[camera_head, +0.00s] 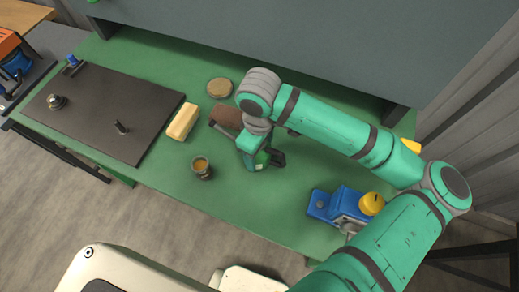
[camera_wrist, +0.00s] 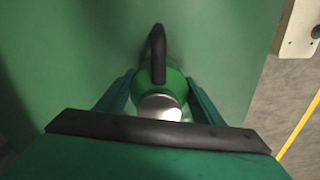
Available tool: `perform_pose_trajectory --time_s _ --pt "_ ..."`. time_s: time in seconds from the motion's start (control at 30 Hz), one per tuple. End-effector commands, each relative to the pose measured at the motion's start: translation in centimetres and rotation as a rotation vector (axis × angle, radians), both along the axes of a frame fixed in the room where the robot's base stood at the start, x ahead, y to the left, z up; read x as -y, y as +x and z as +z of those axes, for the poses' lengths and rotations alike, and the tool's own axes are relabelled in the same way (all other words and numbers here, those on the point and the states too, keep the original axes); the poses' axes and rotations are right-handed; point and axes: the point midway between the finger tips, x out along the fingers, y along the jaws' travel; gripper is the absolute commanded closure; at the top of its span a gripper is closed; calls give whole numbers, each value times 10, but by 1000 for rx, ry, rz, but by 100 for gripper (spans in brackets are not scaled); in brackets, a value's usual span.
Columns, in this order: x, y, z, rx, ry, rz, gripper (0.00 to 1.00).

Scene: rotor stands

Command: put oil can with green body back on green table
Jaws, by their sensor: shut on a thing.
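The oil can with green body (camera_wrist: 172,82) is between the fingers of my gripper (camera_wrist: 160,92) in the wrist view. It has a silvery lower part in that picture and a dark curved handle or spout. In the head view, my gripper (camera_head: 268,160) is over the middle of the green table (camera_head: 255,205), and a bit of the green can (camera_head: 262,158) shows at the fingers. My gripper is shut on the can. The green table top lies below it; I cannot tell whether the can touches it. Most of the can is hidden in the head view.
A glass jar with amber contents (camera_head: 202,167), a yellow block (camera_head: 183,122), a round tan disc (camera_head: 219,87) and a brown item (camera_head: 227,117) lie left of my gripper. A dark plate (camera_head: 100,112) covers the table's left. A blue device with yellow knob (camera_head: 345,205) stands right. Table in front is clear.

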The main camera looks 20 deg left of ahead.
Motion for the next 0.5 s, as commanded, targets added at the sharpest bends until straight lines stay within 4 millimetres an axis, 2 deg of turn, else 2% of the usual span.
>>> perform_pose_trajectory --time_s 0.07,0.1,0.17,0.5 --pt "1 0 -2 0 0 -3 84" --pt "1 0 -2 0 0 -3 32" --pt "1 0 -2 0 0 -3 20" --pt "1 0 0 0 0 -2 20"
